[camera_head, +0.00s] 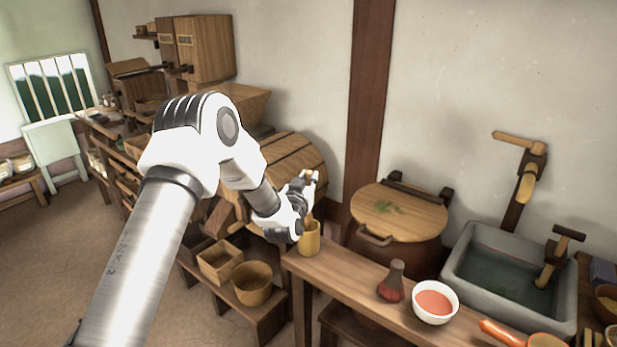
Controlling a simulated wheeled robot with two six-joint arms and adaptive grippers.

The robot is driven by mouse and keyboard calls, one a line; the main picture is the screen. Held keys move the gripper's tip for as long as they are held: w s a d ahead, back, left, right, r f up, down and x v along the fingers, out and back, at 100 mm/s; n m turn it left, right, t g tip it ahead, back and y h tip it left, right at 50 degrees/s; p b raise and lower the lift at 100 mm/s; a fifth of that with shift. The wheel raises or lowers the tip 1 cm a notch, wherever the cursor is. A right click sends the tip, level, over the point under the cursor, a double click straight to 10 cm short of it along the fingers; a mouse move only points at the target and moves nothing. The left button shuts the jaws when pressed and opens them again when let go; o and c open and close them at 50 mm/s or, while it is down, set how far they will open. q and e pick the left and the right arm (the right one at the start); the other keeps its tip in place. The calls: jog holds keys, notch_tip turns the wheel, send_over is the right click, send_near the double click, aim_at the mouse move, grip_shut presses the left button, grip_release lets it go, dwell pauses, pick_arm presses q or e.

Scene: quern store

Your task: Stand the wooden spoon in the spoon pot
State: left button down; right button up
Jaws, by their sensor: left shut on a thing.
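My left gripper (306,189) is shut on the wooden spoon (309,217), directly above the spoon pot. The spoon looks roughly upright, with a small piece showing above the fingers and a short piece below them. The fingers hide the rest. The spoon pot (309,241) is a yellow-brown cylinder on the left end of the wooden bench (352,277). The spoon's lower end meets the pot's mouth in the picture; I cannot tell how far inside it is. My right gripper is not in view.
Behind are a lidded vat (399,213) and a stone basin (462,273). Baskets (252,291) sit lower left. Bench between pot and flask is clear.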

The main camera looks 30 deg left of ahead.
pick_arm(q)
jog(key=shift+f+b, duration=1.6)
jog(key=shift+f, duration=0.85)
jog(key=c, duration=1)
grip_release()
jog(key=shift+s, duration=0.1)
jog(key=v, duration=1.1)
jog(key=shift+s+d, duration=0.2)
jog(key=shift+s, duration=0.15)
